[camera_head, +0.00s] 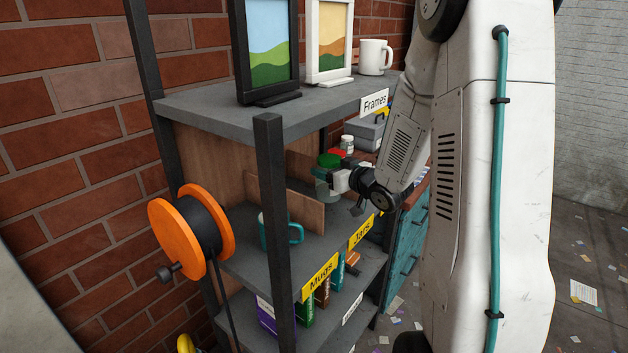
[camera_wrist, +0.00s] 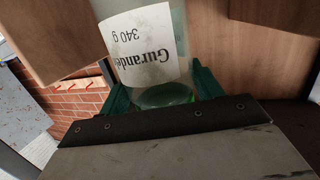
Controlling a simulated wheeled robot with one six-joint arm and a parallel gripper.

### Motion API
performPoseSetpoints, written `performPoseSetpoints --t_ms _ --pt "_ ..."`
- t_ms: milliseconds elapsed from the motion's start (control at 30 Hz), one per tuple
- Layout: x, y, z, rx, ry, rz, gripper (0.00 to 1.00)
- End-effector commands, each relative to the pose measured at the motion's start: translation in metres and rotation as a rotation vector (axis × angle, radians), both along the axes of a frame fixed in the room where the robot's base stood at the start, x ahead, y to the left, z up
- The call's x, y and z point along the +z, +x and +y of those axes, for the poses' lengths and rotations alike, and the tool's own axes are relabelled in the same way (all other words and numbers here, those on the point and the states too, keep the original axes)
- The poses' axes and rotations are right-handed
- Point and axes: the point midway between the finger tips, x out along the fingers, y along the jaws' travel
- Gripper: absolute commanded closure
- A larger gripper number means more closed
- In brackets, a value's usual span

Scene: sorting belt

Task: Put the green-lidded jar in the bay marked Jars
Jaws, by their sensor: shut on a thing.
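The green-lidded jar (camera_head: 322,187) is clear glass, upright, with a green lid on top. In the wrist view the jar (camera_wrist: 150,62) shows a white label that reads upside down. My gripper (camera_head: 334,184) is shut on it; teal fingers sit on both sides of the glass in the wrist view (camera_wrist: 160,94). The jar is at the middle shelf, right of a wooden divider (camera_head: 290,203), behind the yellow Jars label (camera_head: 361,232). I cannot tell whether its base touches the shelf.
Left of the divider is the bay labelled Mugs (camera_head: 320,277), with a teal mug (camera_head: 281,232). The upper shelf (camera_head: 215,108) holds picture frames and a white mug (camera_head: 375,57). Books stand below. An orange reel (camera_head: 162,240) hangs at the left.

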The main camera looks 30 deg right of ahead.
Motion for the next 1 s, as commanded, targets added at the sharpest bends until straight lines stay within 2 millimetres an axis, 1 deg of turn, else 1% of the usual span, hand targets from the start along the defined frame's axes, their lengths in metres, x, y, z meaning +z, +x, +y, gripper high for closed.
performPoseSetpoints --t_ms 33,100,400,500,600,1000 --pt "-0.001 0.01 0.009 0.005 0.0 0.0 0.64" --pt "-0.002 0.02 0.015 0.005 0.001 -0.002 0.64" --pt "-0.005 0.041 0.029 0.005 0.0 -0.001 0.64" --pt "-0.024 0.039 0.028 0.003 0.003 0.003 0.64" --pt "-0.037 0.039 0.027 0.003 0.002 0.001 0.64" --pt "-0.043 0.038 0.027 0.003 0.001 -0.001 0.64"
